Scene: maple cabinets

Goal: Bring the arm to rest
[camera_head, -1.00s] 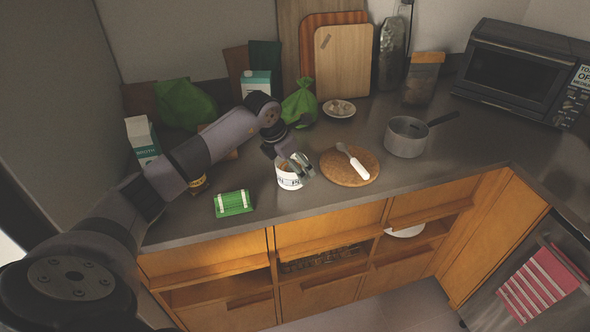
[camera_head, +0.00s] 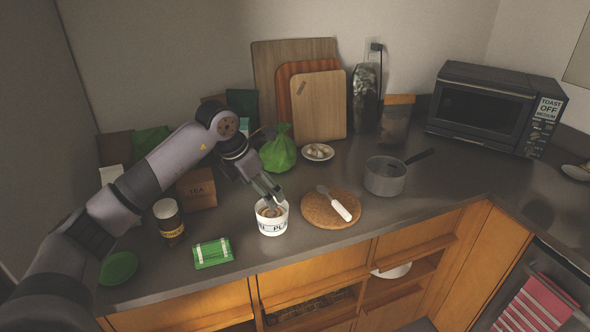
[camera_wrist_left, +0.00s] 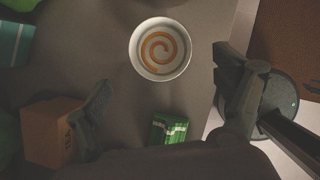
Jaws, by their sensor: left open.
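My left arm reaches in from the left in the head view. My left gripper (camera_head: 268,192) is open and empty, pointing down just above and behind a white cup (camera_head: 273,226) with dark lettering. In the left wrist view the open fingers (camera_wrist_left: 164,105) are spread wide with nothing between them. The cup (camera_wrist_left: 160,48) shows there beyond the fingertips, upright on the counter, with an orange-brown spiral inside. My right gripper is in neither view.
A green bag (camera_head: 279,152) is behind.

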